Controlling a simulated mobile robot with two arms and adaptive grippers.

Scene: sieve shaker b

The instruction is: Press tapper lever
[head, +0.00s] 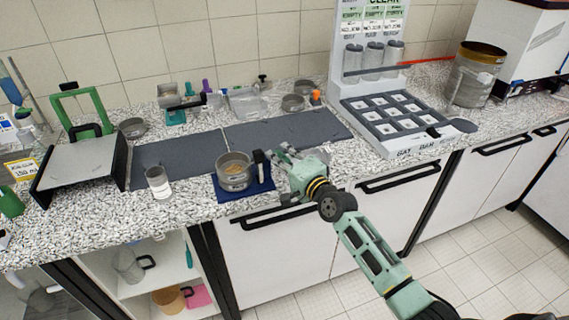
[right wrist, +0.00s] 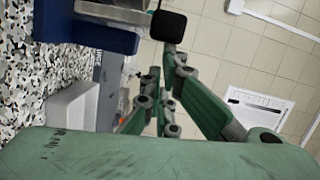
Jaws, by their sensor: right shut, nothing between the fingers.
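The tapper is a dark blue base (head: 243,190) near the counter's front edge, with a round metal sieve (head: 234,175) on it holding tan material. Its lever, an upright with a black pad (head: 259,157), stands at the base's right side. My right gripper (head: 281,160) is shut and empty, just right of the lever. In the right wrist view, the black pad (right wrist: 168,25) shows near my green fingers (right wrist: 172,62), and the blue base (right wrist: 90,28) lies at upper left. I cannot tell whether the fingers touch the lever. My left gripper is not in view.
A glass beaker (head: 158,182) stands left of the tapper. Dark mats (head: 180,153) lie behind it. A white rack with a grey grid tray (head: 395,110) stands to the right. A metal bucket (head: 474,78) is farther right. The counter front has black handles.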

